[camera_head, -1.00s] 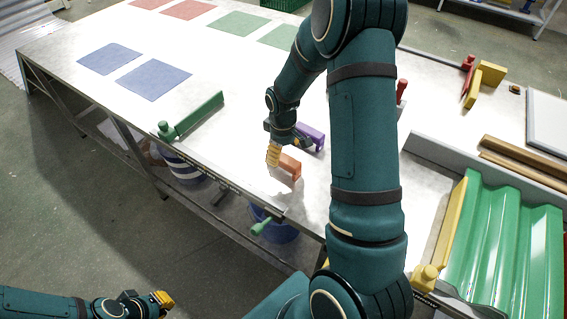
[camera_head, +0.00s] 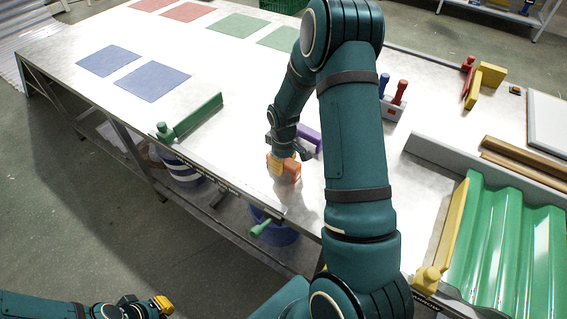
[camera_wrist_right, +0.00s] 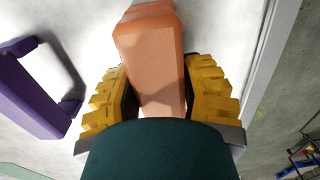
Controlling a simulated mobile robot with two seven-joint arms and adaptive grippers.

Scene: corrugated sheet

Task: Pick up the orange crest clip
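The orange crest clip (camera_head: 290,172) lies on the light table near its front edge, partly hidden by my right gripper (camera_head: 278,168). In the right wrist view the orange clip (camera_wrist_right: 150,62) runs between the two yellow fingers of my right gripper (camera_wrist_right: 158,92). The fingers stand on either side of it, with a narrow gap at the right finger; I see no firm grip. My left gripper (camera_head: 163,304) is at the lower left, over the floor and away from the table; its finger gap is not clear.
A purple clip (camera_head: 309,138) lies close behind the orange one, and to its left in the wrist view (camera_wrist_right: 30,90). A green bar tool (camera_head: 195,118) lies to the left. Green corrugated sheet (camera_head: 505,240) is at the right. The table's middle left is clear.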

